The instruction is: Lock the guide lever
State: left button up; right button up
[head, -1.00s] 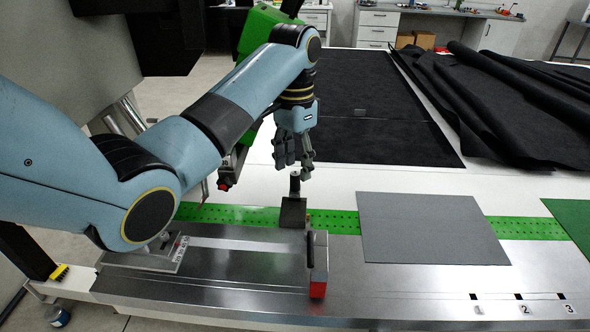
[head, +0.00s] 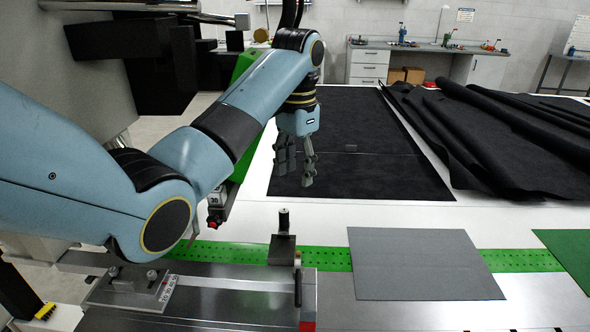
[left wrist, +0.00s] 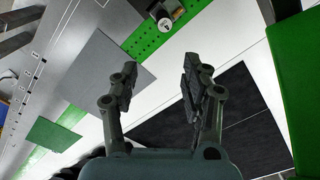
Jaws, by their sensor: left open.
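My left gripper (head: 295,178) is open and empty, its fingers pointing down. In the head view it appears beyond and above a short post with a black knob (head: 284,217), clear of it. The post stands upright on a dark block (head: 282,250) at the green perforated strip. A slim black upright handle (head: 298,287) stands on the red-ended metal bar. I cannot tell which part is the guide lever. My right gripper is not in view.
A grey sheet (head: 420,262) lies across the green strip (head: 335,258), right of the post. A black sheet (head: 365,150) lies flat behind, with crumpled black fabric (head: 500,130) beside it.

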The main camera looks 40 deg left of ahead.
aim_at(297, 270)
jog(key=k+l+z, duration=0.6)
jog(key=k+l, duration=0.05)
jog(key=l, duration=0.1)
